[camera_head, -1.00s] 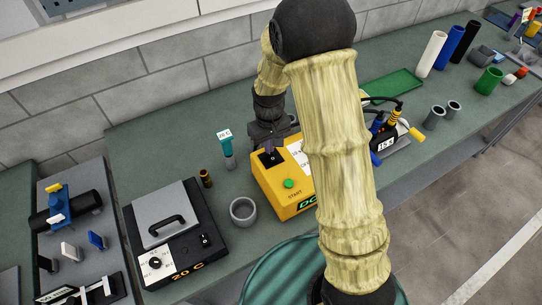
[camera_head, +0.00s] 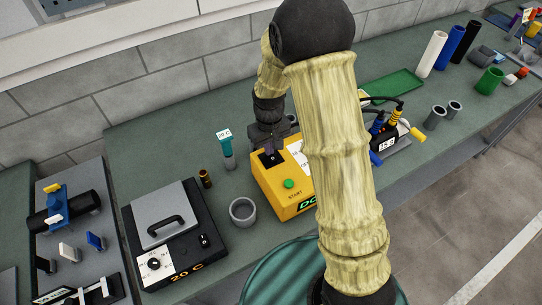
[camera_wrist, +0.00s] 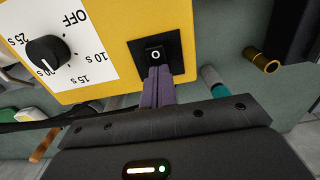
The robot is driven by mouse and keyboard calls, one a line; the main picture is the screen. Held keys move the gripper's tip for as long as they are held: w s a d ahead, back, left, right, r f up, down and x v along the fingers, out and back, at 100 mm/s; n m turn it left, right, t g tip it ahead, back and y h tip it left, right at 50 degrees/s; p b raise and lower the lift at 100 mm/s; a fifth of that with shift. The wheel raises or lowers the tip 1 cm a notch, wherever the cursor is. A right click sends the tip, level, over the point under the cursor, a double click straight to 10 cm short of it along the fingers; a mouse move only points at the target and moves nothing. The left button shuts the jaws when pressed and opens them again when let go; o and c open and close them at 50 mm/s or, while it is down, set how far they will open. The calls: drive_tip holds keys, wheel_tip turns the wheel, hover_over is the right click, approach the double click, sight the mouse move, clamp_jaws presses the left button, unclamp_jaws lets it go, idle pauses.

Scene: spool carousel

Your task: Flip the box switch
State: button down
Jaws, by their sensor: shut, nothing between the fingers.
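The yellow box (camera_head: 268,180) stands on the green bench, with a green START button (camera_head: 289,183) on it and partly hidden by my arm. Its black rocker switch (camera_wrist: 156,52), marked O, sits in a black square plate in the wrist view. My gripper (camera_wrist: 158,74) is shut and empty. Its purple fingertips are at the lower edge of the switch in the wrist view; I cannot tell whether they touch it. In the head view my gripper (camera_head: 271,156) is over the top of the box.
A timer dial (camera_wrist: 47,52) is on the box face beside the switch. A black heater box (camera_head: 180,245) with a grey lid and a grey cup (camera_head: 242,211) stand left of the box. A teal-handled tool (camera_head: 227,150) and a brass cylinder (camera_head: 205,178) are close behind. A green tray (camera_head: 393,88) lies right.

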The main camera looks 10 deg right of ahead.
drive_tip(key=shift+r+p, duration=2.8)
drive_tip(key=shift+r, duration=0.7)
drive_tip(key=s+d+r+m+t+b, duration=0.1)
drive_tip(key=s+d+r+m+b, duration=0.1)
drive_tip(key=s+d, duration=0.3)
drive_tip(key=s+d+r+m+t+b, duration=0.1)
drive_tip(key=s+d+r+m+b, duration=0.1)
drive_tip(key=s+d, duration=0.3)
drive_tip(key=s+b, duration=0.1)
drive_tip(key=s, duration=0.3)
drive_tip(key=shift+s+r+m+t, duration=0.2)
drive_tip(key=shift+r+m+t, duration=0.1)
